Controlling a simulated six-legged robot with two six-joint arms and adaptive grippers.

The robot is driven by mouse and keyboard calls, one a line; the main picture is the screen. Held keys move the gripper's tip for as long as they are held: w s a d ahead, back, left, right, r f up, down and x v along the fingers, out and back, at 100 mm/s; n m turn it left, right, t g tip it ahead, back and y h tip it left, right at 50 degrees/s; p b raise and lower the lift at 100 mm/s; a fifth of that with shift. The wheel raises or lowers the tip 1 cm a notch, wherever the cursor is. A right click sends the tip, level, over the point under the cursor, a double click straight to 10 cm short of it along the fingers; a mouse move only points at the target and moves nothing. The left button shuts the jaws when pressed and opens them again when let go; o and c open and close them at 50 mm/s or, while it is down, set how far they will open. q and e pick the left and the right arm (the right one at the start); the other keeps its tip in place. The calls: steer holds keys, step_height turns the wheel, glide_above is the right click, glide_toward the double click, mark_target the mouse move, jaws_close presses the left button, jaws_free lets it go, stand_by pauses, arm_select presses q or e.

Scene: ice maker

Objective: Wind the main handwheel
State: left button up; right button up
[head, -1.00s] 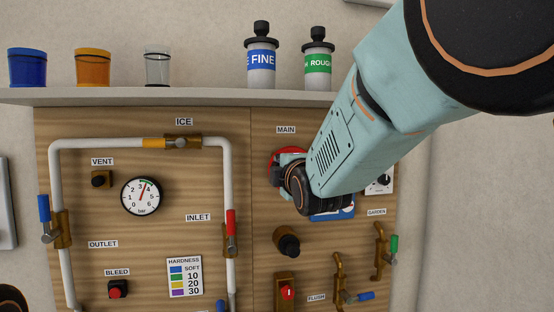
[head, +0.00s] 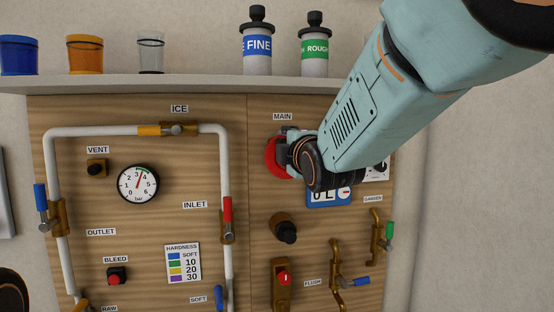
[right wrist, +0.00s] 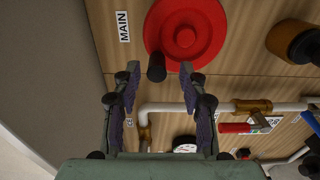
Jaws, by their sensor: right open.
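The main handwheel is a round red wheel with a raised hub (right wrist: 185,37). It sits on the wooden panel beside the MAIN label, and a short black handle (right wrist: 156,67) stands out near its rim. In the head view the wheel's left part (head: 271,158) shows, and my right gripper hides the rest. My right gripper (right wrist: 160,78) is open, its fingertips on either side of the black handle's line, with visible gaps to both. It also shows in the head view (head: 291,151), in front of the wheel. My left gripper is out of view.
A blue display (head: 325,199) lies below the wheel, partly behind my arm. A dark knob (head: 284,229) and brass valves (head: 336,265) are lower. White pipes (head: 226,160) run at the left. A shelf (head: 190,84) holds cups and bottles above.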

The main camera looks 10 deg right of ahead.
steer(key=s, duration=0.5)
steer(key=shift+s+r+b, duration=0.1)
steer(key=shift+s+b, duration=0.2)
steer(key=shift+b, duration=0.1)
steer(key=shift+w, duration=0.1)
